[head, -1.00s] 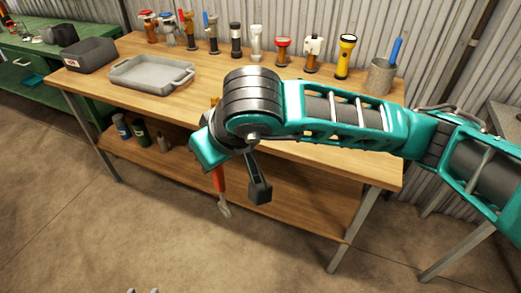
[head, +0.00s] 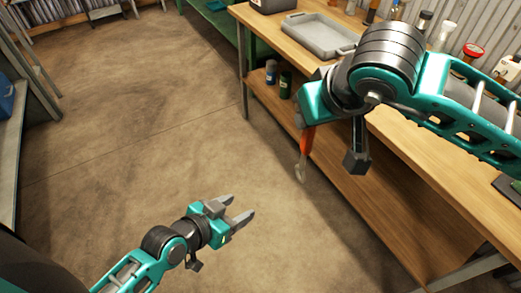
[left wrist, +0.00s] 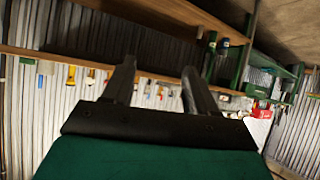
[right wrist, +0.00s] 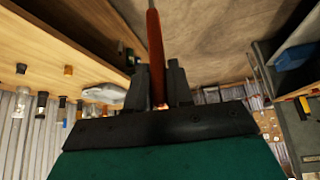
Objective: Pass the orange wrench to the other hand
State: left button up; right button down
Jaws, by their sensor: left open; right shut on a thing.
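The orange wrench (head: 305,153) hangs below my right gripper in the head view, its grey open end pointing down, in front of the workbench. In the right wrist view my right gripper (right wrist: 158,88) is shut on the wrench's orange handle (right wrist: 154,40). In the head view the right gripper's fingers are hidden behind its own arm. My left gripper (head: 243,209) is open and empty, low over the floor, to the left of and below the wrench and apart from it. Its two fingers also show spread in the left wrist view (left wrist: 158,85), with nothing between them.
The wooden workbench (head: 420,160) with a lower shelf stands at the right. A grey tray (head: 318,37) and several tools stand on top. Blue and green cans (head: 285,85) stand on the shelf. A shelf unit (head: 12,135) is at the far left. The concrete floor between is clear.

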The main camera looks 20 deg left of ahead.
pick_arm(q)
jog(key=w+d+r+m+h, duration=0.3)
jog(key=r+h, duration=0.2)
jog(key=r, duration=0.3)
jog(key=m+h, duration=0.4)
jog(key=h, duration=0.1)
send_near(312, 142)
jog(key=f, duration=0.1)
jog(key=x, duration=1.2)
jog(key=shift+w+a, duration=0.15)
jog(key=shift+w, duration=0.25)
jog(key=shift+s, duration=0.1)
grip_shut()
jog(key=shift+r, duration=0.1)
pick_arm(e)
jog(key=c, duration=1.3)
grip_release()
jog(key=shift+w+r, duration=0.1)
jog(key=o, duration=0.4)
